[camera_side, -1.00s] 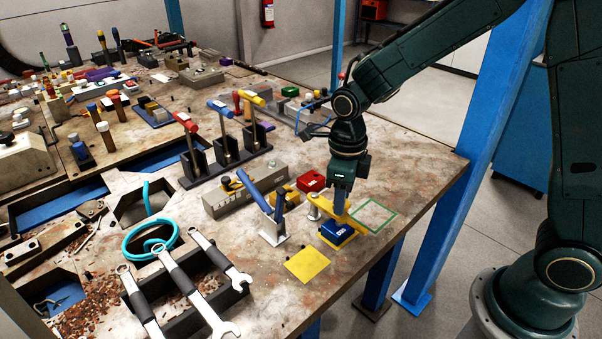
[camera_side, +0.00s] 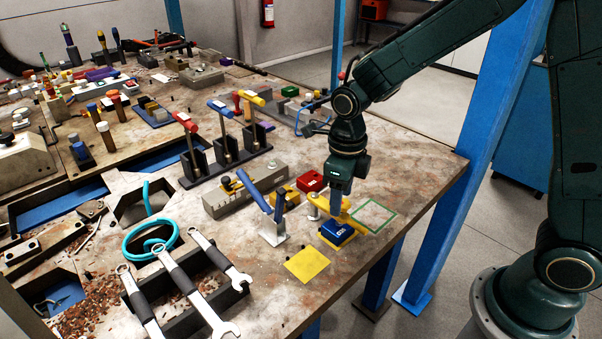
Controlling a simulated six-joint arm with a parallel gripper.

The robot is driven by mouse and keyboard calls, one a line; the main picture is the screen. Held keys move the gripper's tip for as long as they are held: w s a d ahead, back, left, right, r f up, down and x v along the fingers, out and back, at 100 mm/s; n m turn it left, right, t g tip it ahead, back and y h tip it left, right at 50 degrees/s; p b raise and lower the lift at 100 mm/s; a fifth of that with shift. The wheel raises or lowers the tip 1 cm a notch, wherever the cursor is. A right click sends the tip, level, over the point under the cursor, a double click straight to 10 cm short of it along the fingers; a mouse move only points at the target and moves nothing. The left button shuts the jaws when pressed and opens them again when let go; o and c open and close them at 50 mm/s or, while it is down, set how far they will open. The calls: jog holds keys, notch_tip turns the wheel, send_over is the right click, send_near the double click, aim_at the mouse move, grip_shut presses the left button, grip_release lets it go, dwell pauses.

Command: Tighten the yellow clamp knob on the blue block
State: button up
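The blue block (camera_side: 337,232) sits near the table's right edge, with a yellow base beneath it. A yellow clamp part (camera_side: 352,216) lies above and behind the block; its knob is mostly hidden by my gripper. My gripper (camera_side: 336,208) points straight down at the left end of this yellow part, just behind the block. The fingers are too small and covered to show whether they are open, shut or touching the knob.
A red block (camera_side: 310,181) and a blue-handled toggle clamp (camera_side: 272,226) stand close on the left. Wrenches (camera_side: 207,297) lie at front left.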

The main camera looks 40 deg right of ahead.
notch_tip(320, 180, up, 14)
dwell(0.9)
jog(key=shift+f+n, duration=0.1)
jog(key=shift+n, duration=0.2)
jog(key=n, duration=3.5)
jog(key=shift+s+f+n, duration=0.1)
jog(key=shift+f+n, duration=0.1)
jog(key=shift+n, duration=0.2)
notch_tip(320, 180, down, 14)
jog(key=shift+r, duration=0.1)
